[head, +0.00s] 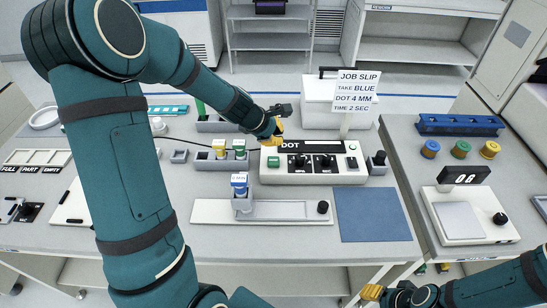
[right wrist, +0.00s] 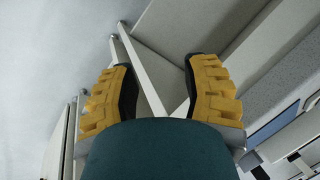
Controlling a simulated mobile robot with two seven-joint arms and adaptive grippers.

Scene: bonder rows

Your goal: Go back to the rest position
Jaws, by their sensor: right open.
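My left arm comes in from the left and crosses the head view. My left gripper (head: 276,130) has yellow fingertips and hangs by the back left of the white DOT box (head: 318,163). Whether it is open or shut does not show clearly, and no held thing can be made out. My right gripper (head: 371,292) is low at the right, in front of the table's front edge. In the right wrist view it (right wrist: 164,95) is open, with its two yellow fingers apart and nothing between them.
A job slip sign (head: 357,90) stands behind the DOT box. A blue-topped piece (head: 239,182) stands on a white plate (head: 285,212), beside a blue mat (head: 372,215). A scale (head: 465,215) reading 06 and a blue rack (head: 459,125) are on the right table.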

